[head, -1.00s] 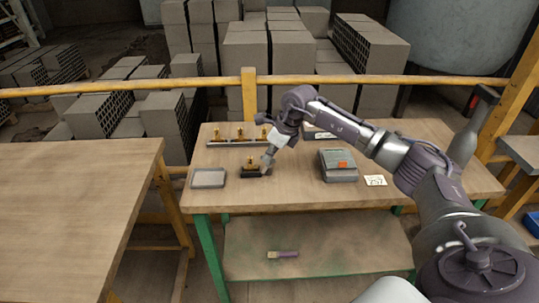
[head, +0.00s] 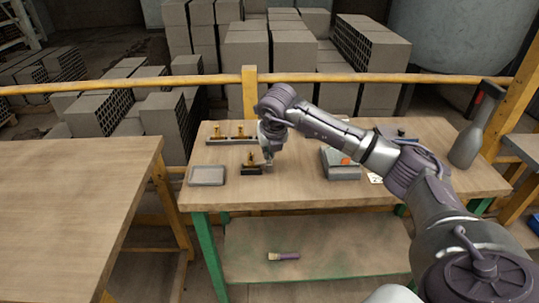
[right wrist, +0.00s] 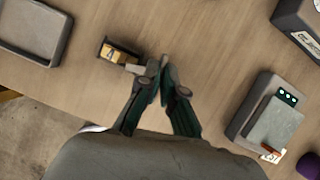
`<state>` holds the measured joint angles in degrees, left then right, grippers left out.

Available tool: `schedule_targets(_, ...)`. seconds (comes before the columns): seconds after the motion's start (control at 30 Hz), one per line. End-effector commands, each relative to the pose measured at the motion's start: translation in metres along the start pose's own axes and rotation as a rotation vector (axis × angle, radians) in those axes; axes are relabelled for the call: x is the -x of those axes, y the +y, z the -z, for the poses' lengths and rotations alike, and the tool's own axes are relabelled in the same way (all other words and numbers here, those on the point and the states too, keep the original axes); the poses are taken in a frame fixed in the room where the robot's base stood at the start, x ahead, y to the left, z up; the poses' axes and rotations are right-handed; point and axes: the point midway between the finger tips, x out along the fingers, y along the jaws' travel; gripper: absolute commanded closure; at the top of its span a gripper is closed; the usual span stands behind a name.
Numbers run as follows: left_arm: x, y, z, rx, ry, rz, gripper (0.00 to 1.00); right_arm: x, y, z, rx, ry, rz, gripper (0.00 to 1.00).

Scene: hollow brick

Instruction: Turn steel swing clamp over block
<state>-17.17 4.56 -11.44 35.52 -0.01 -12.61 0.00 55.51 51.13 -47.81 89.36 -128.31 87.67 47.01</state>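A small fixture (head: 250,170) with a dark base and a brass-coloured block stands near the front left of the workbench. In the right wrist view the block (right wrist: 116,53) sits in its dark holder, and a short steel clamp bar (right wrist: 134,68) sticks out from it to the right. My right gripper (right wrist: 160,66) points down just right of the fixture, its fingertips close together at the outer end of the bar. The left finger appears to touch the bar; I cannot see any of it between the fingers. In the head view the right gripper (head: 268,166) partly covers the fixture's right side. My left gripper is not in view.
A grey tray (head: 207,175) lies left of the fixture. A rack with brass pieces (head: 232,140) stands behind it. A grey device (head: 340,164) sits to the right, a bottle-shaped object (head: 474,128) at the far right. A brush (head: 284,256) lies on the lower shelf.

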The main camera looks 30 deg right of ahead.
Motion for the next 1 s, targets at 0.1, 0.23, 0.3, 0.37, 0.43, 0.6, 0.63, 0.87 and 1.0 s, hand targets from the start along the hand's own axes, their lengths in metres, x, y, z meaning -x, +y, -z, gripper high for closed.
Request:
schedule_targets(0.1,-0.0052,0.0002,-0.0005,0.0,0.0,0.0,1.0,-0.0003,0.0007,-0.0008,-0.069,-0.003,0.027,1.0)
schedule_targets(0.23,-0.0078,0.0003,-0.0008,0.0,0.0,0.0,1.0,-0.0002,0.0011,-0.0006,-0.125,-0.001,0.049,1.0)
schedule_targets(0.3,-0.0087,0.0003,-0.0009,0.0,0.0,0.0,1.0,-0.0001,0.0011,-0.0006,-0.147,-0.001,0.059,1.0)
schedule_targets(0.37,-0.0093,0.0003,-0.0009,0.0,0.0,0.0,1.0,0.0001,0.0008,-0.0007,-0.162,-0.001,0.066,1.0)
schedule_targets(0.43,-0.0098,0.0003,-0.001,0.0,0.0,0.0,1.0,0.0004,0.0007,-0.0009,-0.175,-0.001,0.071,1.0)
schedule_targets(0.6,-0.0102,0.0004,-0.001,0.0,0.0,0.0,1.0,0.0007,0.0006,-0.0012,-0.191,-0.001,0.077,1.0)
schedule_targets(0.63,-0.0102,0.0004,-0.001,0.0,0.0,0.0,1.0,0.0008,0.0006,-0.0012,-0.192,-0.001,0.077,1.0)
schedule_targets(0.87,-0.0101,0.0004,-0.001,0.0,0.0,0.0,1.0,0.0009,0.0006,-0.0012,-0.193,-0.001,0.077,1.0)
schedule_targets(1.0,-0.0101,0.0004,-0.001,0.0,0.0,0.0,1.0,0.0008,0.0006,-0.0012,-0.192,-0.001,0.077,0.87)
